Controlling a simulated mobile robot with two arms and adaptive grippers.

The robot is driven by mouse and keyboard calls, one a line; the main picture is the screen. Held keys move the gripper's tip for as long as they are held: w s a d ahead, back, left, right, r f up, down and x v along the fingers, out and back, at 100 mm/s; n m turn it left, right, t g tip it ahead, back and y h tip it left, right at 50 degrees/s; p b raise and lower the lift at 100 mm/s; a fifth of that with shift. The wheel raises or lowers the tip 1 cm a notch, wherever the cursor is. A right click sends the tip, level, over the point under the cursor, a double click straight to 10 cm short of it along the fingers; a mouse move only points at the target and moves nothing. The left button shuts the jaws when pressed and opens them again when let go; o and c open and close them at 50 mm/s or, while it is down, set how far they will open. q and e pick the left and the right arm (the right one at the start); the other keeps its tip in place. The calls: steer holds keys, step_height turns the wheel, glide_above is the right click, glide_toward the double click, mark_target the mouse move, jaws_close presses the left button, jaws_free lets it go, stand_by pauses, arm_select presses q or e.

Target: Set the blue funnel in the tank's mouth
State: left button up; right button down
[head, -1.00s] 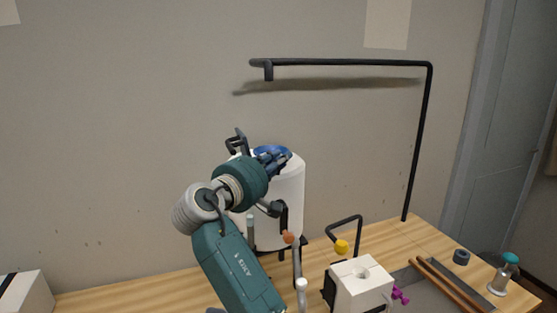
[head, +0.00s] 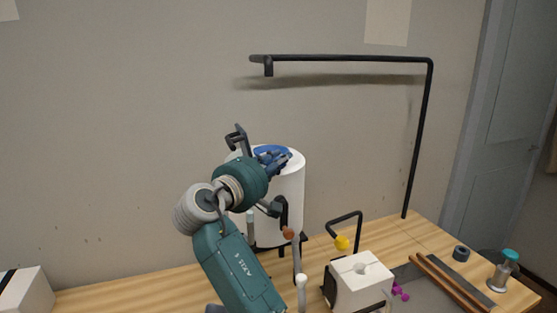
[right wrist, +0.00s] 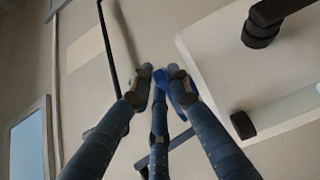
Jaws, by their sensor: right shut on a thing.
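The tank (head: 288,205) is a white cylinder standing at the back of the table against the wall; it also shows in the right wrist view (right wrist: 265,75). The blue funnel (head: 270,150) shows at the tank's top, partly hidden by my right gripper (head: 276,162). My right gripper is shut on the funnel, and a blue part of it (right wrist: 182,88) shows between the fingertips in the right wrist view. The tank's mouth is hidden. I cannot tell whether the funnel sits in it or is held just above. My left gripper is not in view.
A black bent pipe (head: 345,58) arches above, right of the tank. A white block (head: 360,275), brown sticks (head: 448,280) and a teal-topped bottle (head: 507,266) occupy the table's right side. A white box (head: 25,292) is at far left.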

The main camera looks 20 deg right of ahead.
stand_by(0.4)
steer(key=c, duration=1.6)
jaws_free()
steer(key=shift+o, duration=0.2)
steer(key=shift+f, duration=0.1)
